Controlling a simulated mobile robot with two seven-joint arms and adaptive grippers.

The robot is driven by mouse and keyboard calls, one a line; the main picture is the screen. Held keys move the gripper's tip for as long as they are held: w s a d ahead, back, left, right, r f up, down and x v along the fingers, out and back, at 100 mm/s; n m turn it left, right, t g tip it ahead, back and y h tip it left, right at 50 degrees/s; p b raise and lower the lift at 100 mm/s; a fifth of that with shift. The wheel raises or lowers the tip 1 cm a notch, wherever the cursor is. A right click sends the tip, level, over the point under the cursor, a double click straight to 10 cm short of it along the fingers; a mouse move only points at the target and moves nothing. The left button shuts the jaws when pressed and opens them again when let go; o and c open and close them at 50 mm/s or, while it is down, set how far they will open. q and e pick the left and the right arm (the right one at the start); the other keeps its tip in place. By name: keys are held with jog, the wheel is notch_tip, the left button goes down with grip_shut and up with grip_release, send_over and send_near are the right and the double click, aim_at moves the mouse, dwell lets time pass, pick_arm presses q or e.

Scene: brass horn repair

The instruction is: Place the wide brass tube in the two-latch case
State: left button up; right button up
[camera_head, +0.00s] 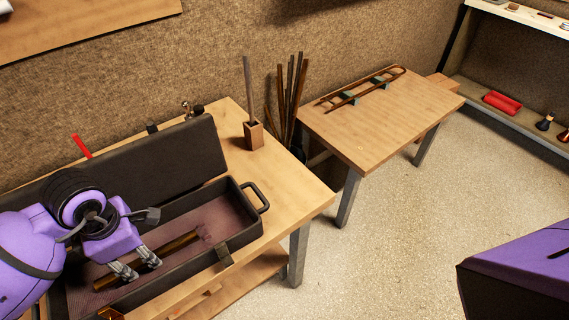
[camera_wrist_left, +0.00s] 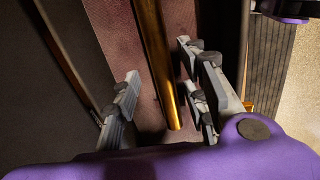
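The wide brass tube (camera_head: 182,241) lies lengthwise on the lining of the open dark case (camera_head: 243,229); it also shows in the left wrist view (camera_wrist_left: 156,60). The case has its lid (camera_head: 180,155) raised and one front latch (camera_head: 224,255) visible. My left gripper (camera_head: 137,264) is down in the case, over the tube's near part. In the left wrist view its fingers (camera_wrist_left: 163,98) are open on either side of the tube, with gaps showing. My right gripper is out of view.
The case sits on a wooden workbench (camera_head: 310,198) with a wooden block holder (camera_head: 254,135) behind it. A brass-coloured piece (camera_head: 110,313) lies by the case's front. A second table (camera_head: 375,125) stands right, with open floor (camera_head: 400,240) in front.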

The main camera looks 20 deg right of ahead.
aim_at(144, 265)
pick_arm(q)
notch_tip(144, 265, up, 10)
jog(key=s, duration=0.1)
jog(key=shift+d, duration=0.1)
dwell(0.7)
